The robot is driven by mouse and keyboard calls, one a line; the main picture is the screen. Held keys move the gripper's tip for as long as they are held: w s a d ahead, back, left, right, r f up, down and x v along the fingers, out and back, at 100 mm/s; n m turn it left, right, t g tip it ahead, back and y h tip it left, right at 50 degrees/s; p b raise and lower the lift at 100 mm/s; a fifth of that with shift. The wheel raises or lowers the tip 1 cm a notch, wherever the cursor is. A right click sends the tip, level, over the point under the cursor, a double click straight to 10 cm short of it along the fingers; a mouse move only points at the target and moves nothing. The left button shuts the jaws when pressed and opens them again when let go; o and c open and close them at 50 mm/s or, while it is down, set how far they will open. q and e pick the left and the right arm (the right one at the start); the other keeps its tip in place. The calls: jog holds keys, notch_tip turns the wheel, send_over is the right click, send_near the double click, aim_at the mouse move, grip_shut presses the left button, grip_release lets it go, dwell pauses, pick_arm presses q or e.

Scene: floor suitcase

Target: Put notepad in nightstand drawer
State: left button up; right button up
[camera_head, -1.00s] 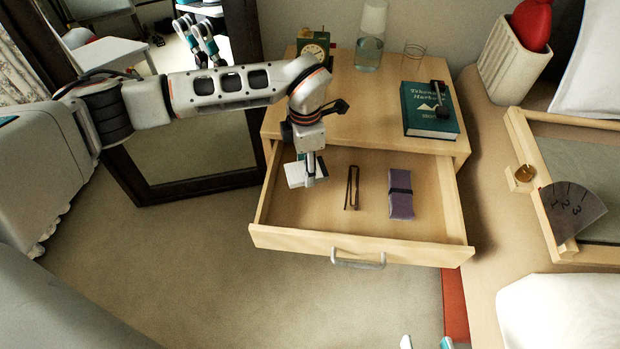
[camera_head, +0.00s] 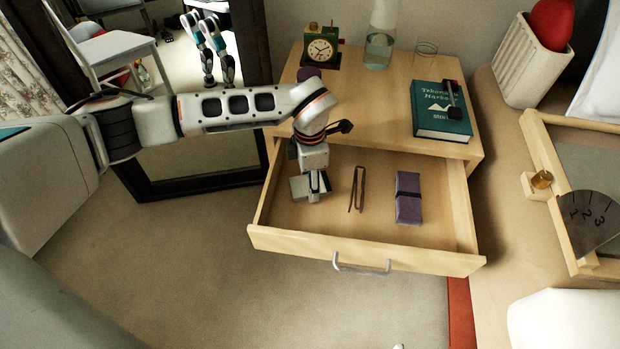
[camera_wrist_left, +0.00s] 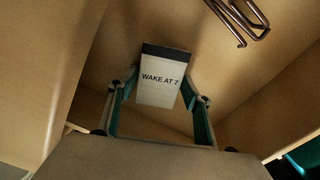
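The notepad (camera_wrist_left: 158,90), white with a dark top band and the words "WAKE AT 7", is between the fingers of my left gripper (camera_wrist_left: 161,82). The fingertips appear to press on its two side edges. In the head view the notepad (camera_head: 300,188) is low inside the left part of the open nightstand drawer (camera_head: 335,218), under my left gripper (camera_head: 315,192). I cannot tell whether it touches the drawer floor. Only a small tip of what seems to be my right gripper (camera_head: 399,347) shows at the bottom edge.
The drawer also holds a brown metal clip-like item (camera_head: 357,188) and a purple banded bundle (camera_head: 408,198). On the nightstand top (camera_head: 375,110) stand a clock (camera_head: 321,48), a glass carafe (camera_head: 379,48) and a green book (camera_head: 440,112). A dark-framed mirror (camera_head: 190,183) stands left.

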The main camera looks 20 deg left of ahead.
pick_arm(q)
jog(key=shift+o, duration=0.5)
jog(key=shift+r, duration=0.1)
pick_arm(e)
jog(key=shift+s+f, duration=0.15)
pick_arm(q)
jog(key=r, duration=0.1)
jog(key=r+p, duration=0.1)
jog(key=r, duration=0.2)
jog(key=shift+w+r, duration=0.25)
jog(key=shift+r, duration=0.1)
notch_tip(320, 180, up, 7)
jog(key=p, duration=0.3)
jog(key=shift+s+r, duration=0.2)
jog(key=shift+s, duration=0.05)
pick_arm(e)
jog(key=d, duration=0.1)
jog(key=d+f+n, duration=0.1)
jog(key=d+n+h, duration=0.1)
jog(key=d, duration=0.1)
jog(key=shift+s+f+g, duration=0.2)
jog(key=shift+s+g, duration=0.15)
jog(key=shift+g, duration=0.05)
jog(key=shift+a+r, duration=0.1)
